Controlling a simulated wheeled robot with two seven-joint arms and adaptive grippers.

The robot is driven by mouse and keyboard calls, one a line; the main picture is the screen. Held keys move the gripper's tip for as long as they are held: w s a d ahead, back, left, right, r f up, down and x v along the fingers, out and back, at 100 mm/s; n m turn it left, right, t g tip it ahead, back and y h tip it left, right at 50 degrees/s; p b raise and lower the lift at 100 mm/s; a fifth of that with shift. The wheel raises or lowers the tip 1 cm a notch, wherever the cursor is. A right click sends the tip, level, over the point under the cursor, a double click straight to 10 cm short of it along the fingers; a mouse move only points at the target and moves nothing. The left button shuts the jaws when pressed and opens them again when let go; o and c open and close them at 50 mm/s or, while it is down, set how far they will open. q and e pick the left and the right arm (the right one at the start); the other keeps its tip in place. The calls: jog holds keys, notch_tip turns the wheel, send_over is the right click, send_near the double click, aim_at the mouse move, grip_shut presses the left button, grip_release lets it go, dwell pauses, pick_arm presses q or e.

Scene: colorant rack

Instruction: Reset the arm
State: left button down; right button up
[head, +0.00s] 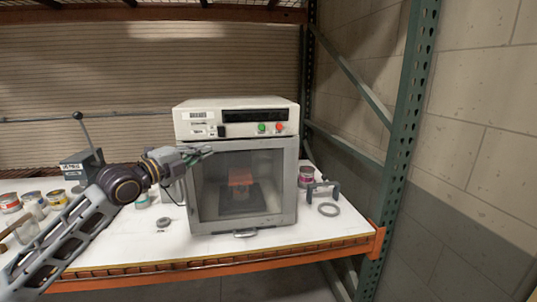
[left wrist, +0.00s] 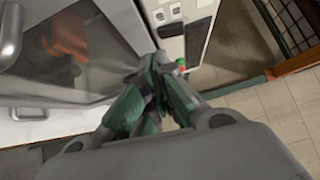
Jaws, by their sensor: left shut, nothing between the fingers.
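My left arm comes in from the left in the head view. Its gripper (head: 199,155) is shut and empty, in front of the upper left part of the white and grey machine (head: 246,180), near the top of its door. In the left wrist view the closed fingers (left wrist: 155,95) point toward the machine's control panel (left wrist: 188,30). The machine's glass door is shut, and an orange-red object (head: 240,178) shows behind the glass. My right gripper is in neither view.
The machine stands on a white shelf top (head: 150,240) with an orange front beam (head: 200,271). Several cans (head: 57,198) and a lever device (head: 82,160) stand at the left. A can (head: 306,176), a clamp (head: 323,190) and a grey ring (head: 328,209) are at the right. A green rack post (head: 402,150) rises there.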

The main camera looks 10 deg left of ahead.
pick_arm(q)
jog(key=s+d+f+n+g+y, duration=0.1)
jog(key=s+d+f+n+g, duration=0.15)
jog(key=f, duration=0.75)
jog(key=s+d+f+n+g+y, duration=0.15)
jog(key=s+f+n, duration=0.25)
jog(key=f, duration=0.6)
jog(key=s+d+f+n+g+y, duration=0.2)
jog(key=s+d+f+n, duration=0.1)
jog(key=f, duration=0.7)
jog(key=s+a+f+n+g+y, duration=0.25)
jog(key=s+f+n, duration=0.35)
jog(key=s+f, duration=0.45)
jog(key=s+a+f+n+g+y, duration=0.15)
jog(key=s+f+n+g, duration=0.4)
jog(key=s, duration=0.85)
notch_tip(320, 180, down, 34)
jog(key=s+n, duration=0.1)
jog(key=s, duration=0.1)
jog(key=s+a+f, duration=0.3)
jog(key=s+f, duration=0.7)
jog(key=s, duration=0.1)
jog(key=s+a+f, duration=0.3)
jog(key=s+f, duration=0.7)
jog(key=shift+s+a+g+y, duration=0.35)
jog(key=shift+a+g+y, duration=0.05)
jog(key=shift+y, duration=0.05)
jog(key=shift+f, duration=0.1)
